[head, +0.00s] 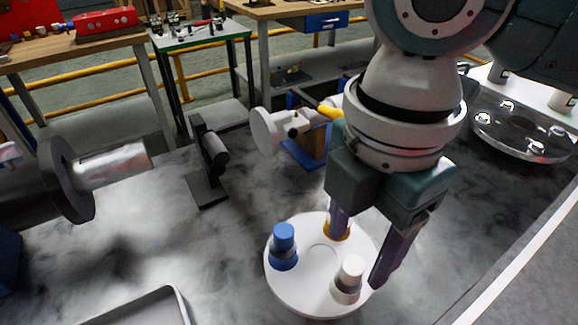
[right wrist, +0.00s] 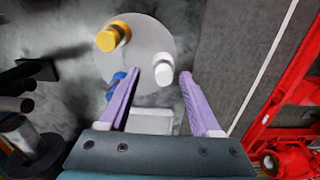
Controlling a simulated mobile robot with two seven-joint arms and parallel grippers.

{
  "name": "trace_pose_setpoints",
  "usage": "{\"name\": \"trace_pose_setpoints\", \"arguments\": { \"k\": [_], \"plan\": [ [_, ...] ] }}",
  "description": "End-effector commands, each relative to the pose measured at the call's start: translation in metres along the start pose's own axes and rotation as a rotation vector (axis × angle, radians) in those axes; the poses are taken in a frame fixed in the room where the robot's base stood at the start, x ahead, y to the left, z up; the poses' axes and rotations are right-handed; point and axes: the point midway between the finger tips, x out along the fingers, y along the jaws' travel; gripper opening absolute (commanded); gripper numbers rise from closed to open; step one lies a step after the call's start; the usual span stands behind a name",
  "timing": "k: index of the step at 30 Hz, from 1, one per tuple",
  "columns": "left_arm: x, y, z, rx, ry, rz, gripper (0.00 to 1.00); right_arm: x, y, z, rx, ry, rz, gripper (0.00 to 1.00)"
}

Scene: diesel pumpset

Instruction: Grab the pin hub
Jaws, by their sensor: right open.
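A round white disc (head: 290,292) carries three upright pegs, blue (head: 284,238), yellow (head: 348,227) and white (head: 349,272). I cannot tell for sure which part is the pin hub. The disc also shows in the right wrist view (right wrist: 142,45), with the yellow peg (right wrist: 112,36), the white peg (right wrist: 162,69) and the partly hidden blue peg (right wrist: 116,82). My right gripper (head: 360,260) is open above the disc, its purple fingers pointing down. In the right wrist view, the white peg appears between the fingertips (right wrist: 159,74); contact is not clear. My left gripper is not in view.
A dark machine with a metal shaft (head: 115,165) stands at the left. A black stand (head: 208,160) and a white part on a blue base (head: 290,130) are behind the disc. A grey tray (head: 150,308) lies front left. A clear round plate (head: 520,130) is at right.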

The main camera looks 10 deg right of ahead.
Motion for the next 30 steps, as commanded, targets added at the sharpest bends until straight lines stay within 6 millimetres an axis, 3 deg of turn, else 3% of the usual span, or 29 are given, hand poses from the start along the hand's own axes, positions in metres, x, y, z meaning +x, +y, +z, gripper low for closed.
{"name": "trace_pose_setpoints", "arguments": {
  "k": [10, 19, 30],
  "plan": [
    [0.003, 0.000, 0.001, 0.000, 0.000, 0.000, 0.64, 0.048, -0.002, -0.006, 0.002, -0.001, -0.001, 0.64],
    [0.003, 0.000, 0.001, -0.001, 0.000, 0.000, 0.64, 0.054, -0.002, -0.006, 0.000, -0.001, 0.002, 0.64],
    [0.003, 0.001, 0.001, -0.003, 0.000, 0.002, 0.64, 0.053, -0.001, -0.005, 0.001, -0.001, 0.004, 0.24]
  ]
}}
